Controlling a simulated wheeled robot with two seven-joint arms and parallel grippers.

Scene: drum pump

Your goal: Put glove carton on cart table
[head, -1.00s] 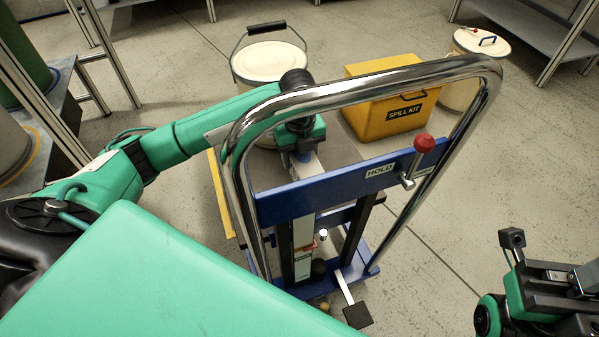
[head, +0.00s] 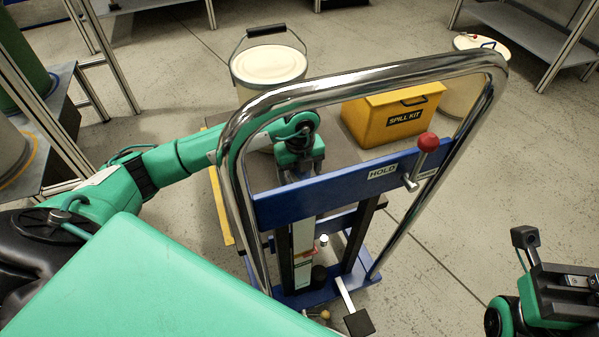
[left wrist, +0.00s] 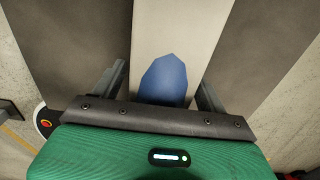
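The cart table (head: 340,148) is a dark grey plate behind the blue crossbar; it also shows in the left wrist view (left wrist: 60,50). The glove carton (left wrist: 180,30) is pale with a blue oval, in the middle of the left wrist view. My left gripper (head: 300,172) is low over the cart table, just behind the crossbar. In the left wrist view its fingers (left wrist: 163,90) lie along both sides of the carton and appear shut on it. The crossbar hides the fingertips in the head view. My right gripper (head: 575,282) is at the lower right, away from the cart.
The cart's chrome handle (head: 385,75) arches in front of my left gripper. A red-knobbed lever (head: 427,143) sits on the blue crossbar (head: 350,180). A yellow spill kit (head: 395,115) and a white pail (head: 268,65) stand behind.

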